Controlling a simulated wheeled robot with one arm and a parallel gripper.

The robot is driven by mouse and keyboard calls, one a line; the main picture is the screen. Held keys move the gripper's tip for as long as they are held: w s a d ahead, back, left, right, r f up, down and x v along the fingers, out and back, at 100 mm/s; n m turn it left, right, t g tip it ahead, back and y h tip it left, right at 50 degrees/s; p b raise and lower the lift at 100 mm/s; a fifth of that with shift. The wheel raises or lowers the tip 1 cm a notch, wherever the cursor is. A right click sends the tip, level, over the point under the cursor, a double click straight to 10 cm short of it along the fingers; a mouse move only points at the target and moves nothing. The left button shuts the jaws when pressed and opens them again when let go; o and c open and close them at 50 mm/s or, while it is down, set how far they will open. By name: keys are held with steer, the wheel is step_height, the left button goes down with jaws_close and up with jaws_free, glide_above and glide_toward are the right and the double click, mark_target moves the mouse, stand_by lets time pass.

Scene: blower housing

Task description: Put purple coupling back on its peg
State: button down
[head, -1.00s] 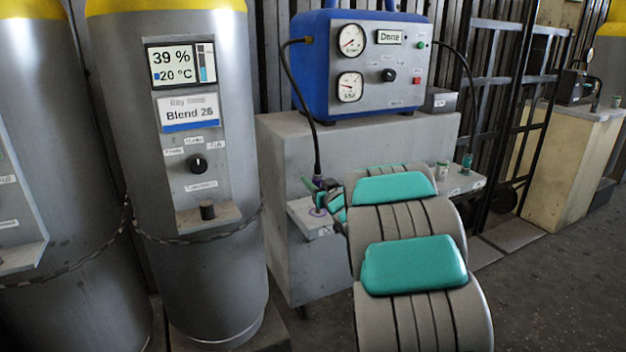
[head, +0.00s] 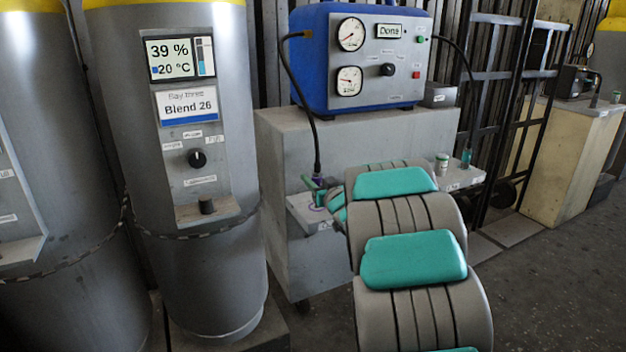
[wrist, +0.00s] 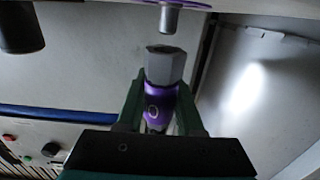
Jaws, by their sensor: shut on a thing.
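The purple coupling (wrist: 160,100) has a purple band and a grey hex end. My gripper (wrist: 160,108) is shut on it, one green finger on each side, in the wrist view. The grey peg (wrist: 168,20) stands on a purple disc (wrist: 205,4) at the top edge of that view. The hex end faces the peg nearly in line, with a small gap showing between them. In the head view, my gripper (head: 318,193) is over the left ledge, partly hidden by my arm. The coupling (head: 320,182) is small there, at the lower end of the black hose.
The black hose (head: 297,110) runs from the blue machine (head: 312,60) to the coupling. The grey ledge (head: 308,214) is beneath my gripper. A dark cylinder (wrist: 20,28) shows at the wrist view's top left. A chained gas cylinder (head: 200,270) stands left.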

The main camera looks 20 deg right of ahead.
steer(key=shift+f+b, duration=0.5)
steer(key=shift+f, duration=1)
steer(key=shift+c, duration=2.3)
jaws_free()
steer(key=shift+s, duration=0.15)
steer(key=s, duration=0.7)
steer(key=shift+s+d, duration=0.15)
steer(key=shift+s, duration=0.1)
